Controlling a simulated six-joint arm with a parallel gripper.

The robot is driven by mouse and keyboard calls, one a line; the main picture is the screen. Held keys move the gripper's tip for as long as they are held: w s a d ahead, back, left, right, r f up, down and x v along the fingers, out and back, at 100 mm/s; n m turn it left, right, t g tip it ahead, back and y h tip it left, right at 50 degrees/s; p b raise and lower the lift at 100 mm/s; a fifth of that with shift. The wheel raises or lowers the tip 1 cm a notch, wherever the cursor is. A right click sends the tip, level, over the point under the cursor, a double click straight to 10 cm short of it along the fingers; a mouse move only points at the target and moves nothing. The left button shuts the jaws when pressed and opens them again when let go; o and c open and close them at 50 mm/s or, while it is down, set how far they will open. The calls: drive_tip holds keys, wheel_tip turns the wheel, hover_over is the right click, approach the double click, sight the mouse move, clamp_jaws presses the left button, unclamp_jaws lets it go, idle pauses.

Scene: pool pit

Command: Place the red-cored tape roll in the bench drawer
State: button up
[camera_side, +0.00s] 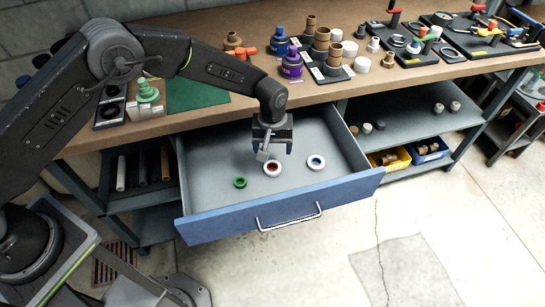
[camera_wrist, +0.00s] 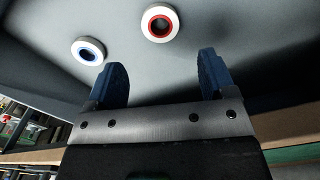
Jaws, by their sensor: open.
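The red-cored tape roll (camera_side: 273,168) is white with a red core and lies flat on the floor of the open bench drawer (camera_side: 280,215). It also shows in the wrist view (camera_wrist: 160,23), beyond the gap between my fingers. My gripper (camera_side: 272,148) is over the drawer, just above and behind the red-cored roll in the side view. In the wrist view its two blue fingers (camera_wrist: 163,80) are spread apart with nothing between them. The gripper hides part of the drawer floor in the side view.
A blue-cored white roll (camera_side: 316,162) lies right of the red-cored one, and a green roll (camera_side: 240,183) lies left. The drawer's blue front has a metal handle (camera_side: 289,217). The benchtop (camera_side: 195,33) behind holds fittings and tools.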

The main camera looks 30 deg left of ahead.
drive_tip(key=s+a+r+m+t, duration=0.1)
drive_tip(key=s+a+r, duration=0.25)
drive_tip(key=r, duration=0.55)
drive_tip(key=s+a+r+m+t, duration=0.15)
drive_tip(key=a+r, duration=0.25)
drive_tip(key=r, duration=0.4)
drive_tip(key=s+a+r, duration=0.3)
drive_tip(key=s+r, duration=0.1)
drive_tip(key=r, duration=0.5)
drive_tip(key=s+a+r+m+t, duration=0.1)
drive_tip(key=s+a, duration=0.3)
drive_tip(key=s, duration=0.6)
drive_tip(key=s+a+r+m+t, duration=0.2)
drive_tip(key=s+a+r, duration=0.1)
drive_tip(key=s, duration=0.7)
drive_tip(key=shift+s+a+r, duration=0.25)
drive_tip(key=shift+s+a, duration=0.1)
drive_tip(key=shift+a, duration=0.35)
